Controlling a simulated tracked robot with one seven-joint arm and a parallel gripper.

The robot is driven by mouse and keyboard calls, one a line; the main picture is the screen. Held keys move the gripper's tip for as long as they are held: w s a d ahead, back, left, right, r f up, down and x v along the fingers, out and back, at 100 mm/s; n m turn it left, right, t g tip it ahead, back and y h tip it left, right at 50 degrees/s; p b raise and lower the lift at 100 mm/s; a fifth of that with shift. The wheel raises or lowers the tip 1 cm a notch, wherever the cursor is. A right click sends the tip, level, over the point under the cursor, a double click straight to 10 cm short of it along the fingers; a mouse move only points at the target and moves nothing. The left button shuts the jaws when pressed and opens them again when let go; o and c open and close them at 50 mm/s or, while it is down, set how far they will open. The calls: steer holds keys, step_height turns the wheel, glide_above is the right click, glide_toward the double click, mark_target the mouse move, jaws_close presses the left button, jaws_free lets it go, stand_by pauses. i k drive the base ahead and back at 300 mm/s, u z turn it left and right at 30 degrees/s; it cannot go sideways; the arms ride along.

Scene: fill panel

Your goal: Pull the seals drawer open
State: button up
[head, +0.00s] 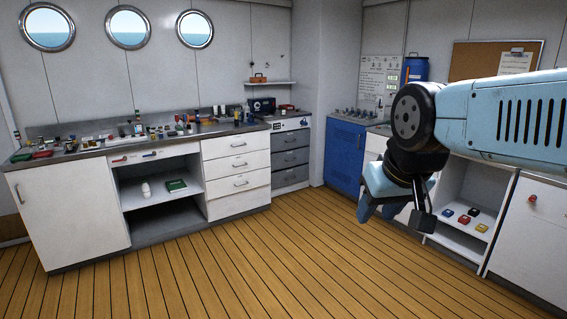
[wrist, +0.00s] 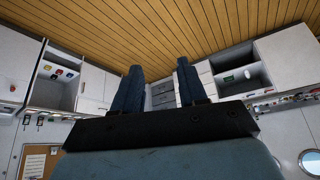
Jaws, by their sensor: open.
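No seals label is readable on any drawer, so I cannot tell which one is the seals drawer. A stack of white drawers (head: 238,165) with bar handles stands left of centre in the head view, all shut. A stack of dark grey drawers (head: 290,159) stands just right of it in the corner, also shut. My gripper (head: 376,211) hangs at the right, well apart from both stacks, over the floor. In the upside-down wrist view my gripper (wrist: 158,68) has its fingers apart and empty. The grey drawers (wrist: 163,100) show far off between them.
A cluttered worktop (head: 90,152) runs above the left cabinets. A blue cabinet (head: 343,157) stands right of the corner. An open shelf (head: 466,221) with small coloured items is at the right. The plank floor (head: 250,260) is clear.

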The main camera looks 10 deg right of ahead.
mark_target(292, 157)
steer(key=u, duration=0.15)
steer(key=i, duration=3.95)
steer(key=z, duration=0.3)
steer(key=i, duration=1.95)
steer(key=z, duration=0.15)
